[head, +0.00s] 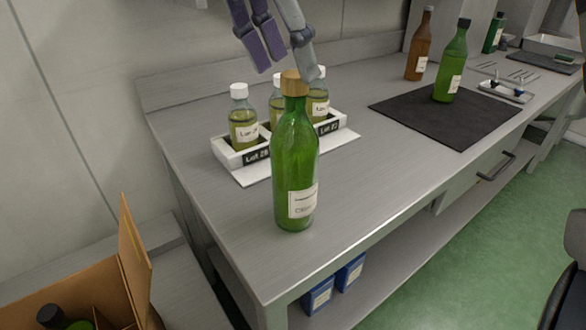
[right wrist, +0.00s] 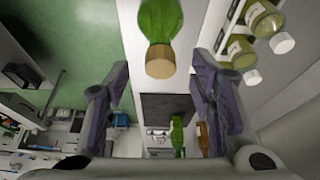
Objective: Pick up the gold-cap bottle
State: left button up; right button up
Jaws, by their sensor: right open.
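The gold-cap bottle (head: 296,165) is green glass with a white label and stands upright near the front left of the grey bench. My right gripper (head: 288,60) is at the top of the head view, above and just behind the cap, with its fingers spread. In the right wrist view the bottle's gold cap (right wrist: 160,62) shows between the two open fingers, towards the picture's top. Nothing is held. I cannot tell whether a finger touches the cap. My left gripper is not in view.
Close behind the bottle is a white rack (head: 233,156) of small white-capped sample bottles. A dark mat (head: 420,110) bears a green bottle (head: 452,65), with a brown bottle (head: 419,45) behind. A cardboard box (head: 135,255) stands lower left. The bench right of the bottle is clear.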

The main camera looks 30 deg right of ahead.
aim_at(294, 73)
jog(key=x, duration=0.4)
jog(key=shift+d+r, duration=0.1)
grip_shut()
jog(key=shift+r, duration=0.15)
